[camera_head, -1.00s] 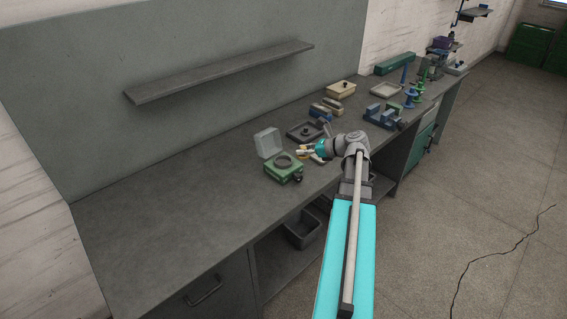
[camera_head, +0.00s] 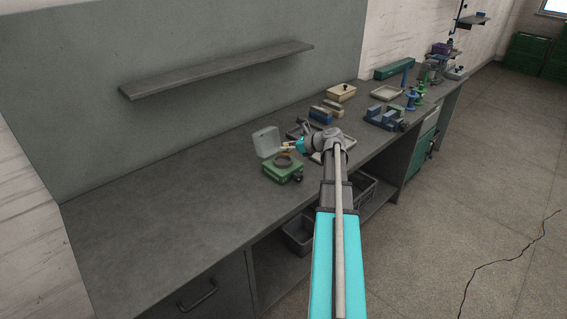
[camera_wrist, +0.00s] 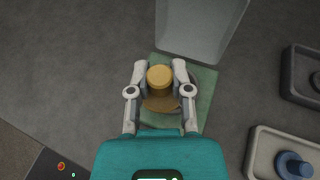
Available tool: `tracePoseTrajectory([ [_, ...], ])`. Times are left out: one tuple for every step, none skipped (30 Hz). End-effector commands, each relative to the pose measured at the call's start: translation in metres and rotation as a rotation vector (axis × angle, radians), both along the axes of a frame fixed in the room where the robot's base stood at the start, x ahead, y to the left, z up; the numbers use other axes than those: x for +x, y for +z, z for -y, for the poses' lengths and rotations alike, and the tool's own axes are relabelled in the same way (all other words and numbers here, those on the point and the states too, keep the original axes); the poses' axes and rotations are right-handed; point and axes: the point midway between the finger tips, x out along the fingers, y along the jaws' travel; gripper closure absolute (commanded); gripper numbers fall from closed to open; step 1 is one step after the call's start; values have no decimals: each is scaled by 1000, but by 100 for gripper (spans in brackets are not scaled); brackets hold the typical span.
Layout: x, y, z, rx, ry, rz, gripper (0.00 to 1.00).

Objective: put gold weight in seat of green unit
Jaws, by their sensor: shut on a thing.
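The gold weight (camera_wrist: 160,77) is a small round cylinder between the fingers of my gripper (camera_wrist: 160,82) in the wrist view. My gripper is shut on it and holds it over the green unit (camera_wrist: 205,92). In the head view the green unit (camera_head: 283,174) stands on the bench with a round ring-shaped seat on top, and my gripper (camera_head: 288,147) is at its far right side. The seat is mostly hidden under the weight and fingers in the wrist view. I cannot tell whether the weight touches the seat.
A clear upright cover (camera_head: 266,142) stands just behind the green unit. A dark tray (camera_wrist: 302,74) and a pale tray with a blue knobbed piece (camera_wrist: 293,165) lie to the right in the wrist view. The bench (camera_head: 170,215) to the left is free.

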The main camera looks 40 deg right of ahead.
Motion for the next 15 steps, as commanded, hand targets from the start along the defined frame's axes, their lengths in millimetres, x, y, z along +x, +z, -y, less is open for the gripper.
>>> tracePoseTrajectory([
  [6,-10,1,0,1,0,100],
  [8,-13,2,0,1,0,100],
  [11,-15,2,0,1,0,100],
  [12,-17,2,0,1,0,100],
  [14,-19,2,0,1,0,100],
  [15,-20,3,0,1,0,100],
  [16,-21,3,0,1,0,100],
  [17,-22,3,0,0,0,100],
  [18,-22,3,0,0,0,100],
  [18,-22,3,0,0,0,100],
  [18,-22,3,0,0,0,100],
  [18,-22,3,0,0,0,100],
  [18,-22,3,0,0,0,100],
  [18,-22,3,0,0,0,100],
  [18,-22,2,0,0,0,100],
])
